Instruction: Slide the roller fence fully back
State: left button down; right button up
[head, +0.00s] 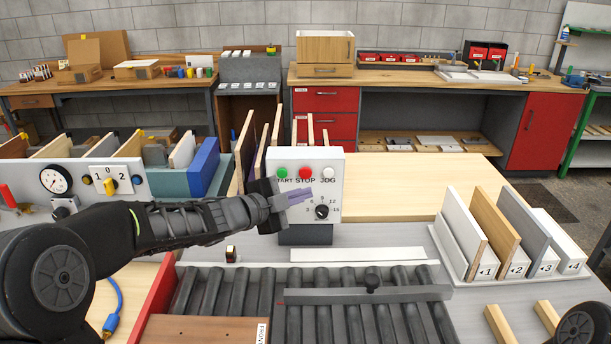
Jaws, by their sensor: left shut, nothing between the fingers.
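Roller surface shows between the fence and the conveyor's back edge. My left gripper (304,196) is shut and empty. It appears in front of the white control box (329,162), above and to the left of the fence; I cannot tell whether it touches the box. My right gripper is out of view.
The rollers (215,292) carry a brown board (195,331) at the front left. A white strip (358,254) lies behind the rollers. A rack of numbered boards (463,257) stands to the right. Two light wood blocks (501,324) lie at the front right.

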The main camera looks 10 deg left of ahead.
aim_at(372, 293)
jog(key=k+j, duration=1.1)
jog(key=k, duration=0.2)
